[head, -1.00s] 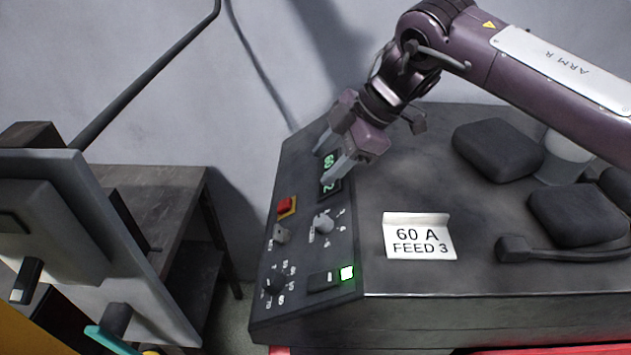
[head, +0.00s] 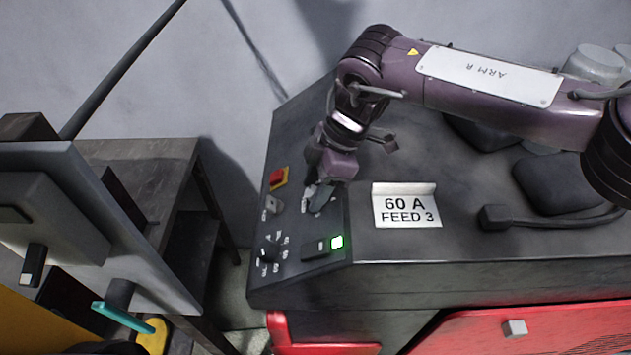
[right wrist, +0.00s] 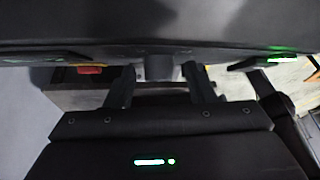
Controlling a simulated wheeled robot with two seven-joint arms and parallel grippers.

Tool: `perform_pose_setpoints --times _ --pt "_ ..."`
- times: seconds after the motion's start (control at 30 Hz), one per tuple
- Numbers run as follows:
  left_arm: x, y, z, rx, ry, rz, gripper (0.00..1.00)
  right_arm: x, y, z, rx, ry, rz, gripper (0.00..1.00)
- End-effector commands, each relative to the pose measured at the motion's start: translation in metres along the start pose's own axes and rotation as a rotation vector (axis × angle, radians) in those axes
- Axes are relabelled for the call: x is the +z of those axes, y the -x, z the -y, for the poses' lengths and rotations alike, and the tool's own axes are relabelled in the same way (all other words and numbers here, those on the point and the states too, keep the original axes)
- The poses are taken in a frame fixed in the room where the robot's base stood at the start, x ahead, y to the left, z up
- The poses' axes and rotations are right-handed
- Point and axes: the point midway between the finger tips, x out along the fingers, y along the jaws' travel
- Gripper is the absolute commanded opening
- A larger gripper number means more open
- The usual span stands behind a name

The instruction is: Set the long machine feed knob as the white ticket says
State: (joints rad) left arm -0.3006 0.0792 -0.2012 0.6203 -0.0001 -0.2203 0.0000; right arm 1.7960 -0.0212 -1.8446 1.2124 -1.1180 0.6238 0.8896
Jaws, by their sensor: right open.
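The white ticket (head: 405,207) stands on the machine top (head: 470,238) and reads "60 A FEED 3". The control panel (head: 300,258) is at the machine's left end. My right gripper (head: 317,192) is low over the panel, at the knob with the small number scale. Its fingers and wrist mostly hide that knob and the displays in the head view. In the right wrist view a grey knob (right wrist: 158,68) sits between the two open fingers (right wrist: 160,86), with a gap visible on each side. My left gripper is not in view.
A red switch (head: 278,178), a grey toggle (head: 272,205), a black numbered knob (head: 268,250) and a green light (head: 337,241) share the panel. Dark pads (head: 555,182) and a handled cable lie right of the ticket. A bench (head: 140,160) stands at the left.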

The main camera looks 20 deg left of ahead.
Motion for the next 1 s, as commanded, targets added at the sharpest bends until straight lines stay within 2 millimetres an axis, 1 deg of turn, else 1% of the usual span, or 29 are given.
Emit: perform_pose_setpoints --times 0.13,0.4,0.47,0.63,0.77,0.87,1.0 --pt "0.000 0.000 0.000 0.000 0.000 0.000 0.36 0.000 0.000 0.000 0.000 0.000 0.000 0.48" --pt "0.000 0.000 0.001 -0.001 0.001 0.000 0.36 0.000 0.000 0.000 0.000 0.000 0.000 0.13" --pt "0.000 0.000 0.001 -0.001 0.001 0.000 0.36 0.000 0.000 0.000 0.000 0.000 -0.001 0.05" --pt "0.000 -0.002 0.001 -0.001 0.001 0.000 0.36 0.000 0.000 0.000 0.007 -0.003 -0.001 0.05" --pt "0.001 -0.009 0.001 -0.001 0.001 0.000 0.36 0.001 -0.002 0.001 0.034 -0.019 0.000 0.05" --pt "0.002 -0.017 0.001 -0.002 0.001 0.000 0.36 0.001 -0.003 0.001 0.073 -0.040 0.001 0.05" --pt "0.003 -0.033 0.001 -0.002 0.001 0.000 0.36 0.002 -0.005 0.003 0.155 -0.086 0.007 0.05"
